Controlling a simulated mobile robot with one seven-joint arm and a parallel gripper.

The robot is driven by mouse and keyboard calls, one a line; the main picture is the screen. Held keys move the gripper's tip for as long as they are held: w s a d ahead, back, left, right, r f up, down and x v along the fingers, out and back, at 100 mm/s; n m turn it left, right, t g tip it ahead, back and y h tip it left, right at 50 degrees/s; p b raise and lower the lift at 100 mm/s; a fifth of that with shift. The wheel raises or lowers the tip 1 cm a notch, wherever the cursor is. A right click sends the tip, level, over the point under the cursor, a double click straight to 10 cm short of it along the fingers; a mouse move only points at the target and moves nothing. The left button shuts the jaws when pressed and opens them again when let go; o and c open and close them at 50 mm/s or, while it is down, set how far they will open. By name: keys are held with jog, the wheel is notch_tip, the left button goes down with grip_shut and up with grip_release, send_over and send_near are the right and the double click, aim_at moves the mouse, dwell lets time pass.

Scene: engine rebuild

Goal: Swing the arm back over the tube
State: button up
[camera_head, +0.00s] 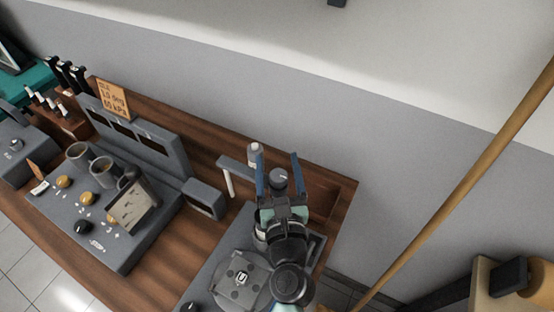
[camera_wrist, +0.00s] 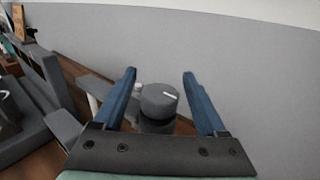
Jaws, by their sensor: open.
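My gripper (camera_head: 277,154) is open, with its two blue fingers apart above the right end of the wooden bench. The bar (camera_wrist: 97,84) and the tube (camera_wrist: 93,103) also show left of the fingers in the wrist view.
A grey round plate (camera_head: 240,278) is in front, and a grey box (camera_head: 204,199) is to the left. A grey panel (camera_head: 150,205) with several knobs lies further left. The wall (camera_head: 320,120) rises behind the bench.

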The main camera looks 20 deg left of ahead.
jog(key=shift+w+a, duration=0.1)
jog(key=shift+w, duration=0.15)
grip_shut()
dwell(1.4)
